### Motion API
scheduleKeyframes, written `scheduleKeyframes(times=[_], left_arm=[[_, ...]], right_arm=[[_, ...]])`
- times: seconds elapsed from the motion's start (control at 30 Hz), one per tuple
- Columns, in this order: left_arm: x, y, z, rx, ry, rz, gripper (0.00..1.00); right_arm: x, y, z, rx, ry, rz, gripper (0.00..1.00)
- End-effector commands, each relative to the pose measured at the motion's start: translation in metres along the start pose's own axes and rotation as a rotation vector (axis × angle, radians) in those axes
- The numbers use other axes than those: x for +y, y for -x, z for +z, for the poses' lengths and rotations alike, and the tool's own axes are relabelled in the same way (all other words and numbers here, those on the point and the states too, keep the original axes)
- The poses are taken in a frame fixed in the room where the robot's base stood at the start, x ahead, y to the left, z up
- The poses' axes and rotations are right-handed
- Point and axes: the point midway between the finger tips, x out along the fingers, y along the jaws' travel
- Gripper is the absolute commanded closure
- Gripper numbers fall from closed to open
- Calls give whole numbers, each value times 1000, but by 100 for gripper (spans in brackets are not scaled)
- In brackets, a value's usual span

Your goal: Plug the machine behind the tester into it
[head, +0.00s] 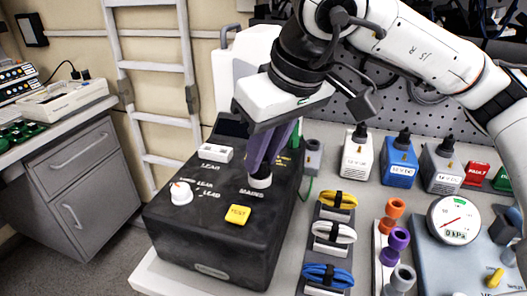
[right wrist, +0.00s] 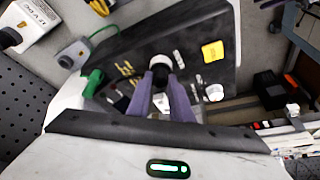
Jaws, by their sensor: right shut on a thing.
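The tester (head: 215,235) is a black box with a yellow TEST button (head: 238,214), a white knob and a MAINS label, standing on the front left of the bench. It also shows in the right wrist view (right wrist: 200,35). My right gripper (head: 259,172) points down over the MAINS spot, its purple fingers shut on a dark plug (right wrist: 160,66) with a pale rim. The plug is at the tester's top; whether it is seated cannot be told. A white machine (head: 258,52) with a handle stands behind the tester, partly hidden by my right arm. My left gripper is out of view.
Right of the tester are a rack of coiled cables (head: 333,232), coloured cylinders (head: 396,240), and a gauge (head: 454,219). White, blue and grey boxes (head: 399,163) line the back before a pegboard. A grey block (head: 313,157) stands close beside the tester.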

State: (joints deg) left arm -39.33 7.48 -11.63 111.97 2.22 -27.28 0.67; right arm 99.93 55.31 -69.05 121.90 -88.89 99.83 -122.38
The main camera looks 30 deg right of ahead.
Motion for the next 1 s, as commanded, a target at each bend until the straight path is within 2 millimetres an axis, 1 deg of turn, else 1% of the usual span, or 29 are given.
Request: scheduleKeyframes(times=[0.27,0.3,0.37,0.4,0.43,0.63,0.73,0.77,1.0], left_arm=[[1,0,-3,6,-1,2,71],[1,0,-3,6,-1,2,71],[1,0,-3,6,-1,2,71],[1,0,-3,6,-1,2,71],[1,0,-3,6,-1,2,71],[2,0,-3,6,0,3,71],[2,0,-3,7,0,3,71],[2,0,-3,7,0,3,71],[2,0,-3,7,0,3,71]], right_arm=[[0,0,0,0,0,0,100],[0,0,0,0,0,0,79],[0,0,0,0,0,0,69],[0,0,0,0,0,0,62],[0,0,0,0,0,0,59],[0,0,0,0,0,0,59],[0,0,0,0,0,0,42],[0,0,0,0,0,0,40],[0,0,0,0,0,0,40]])
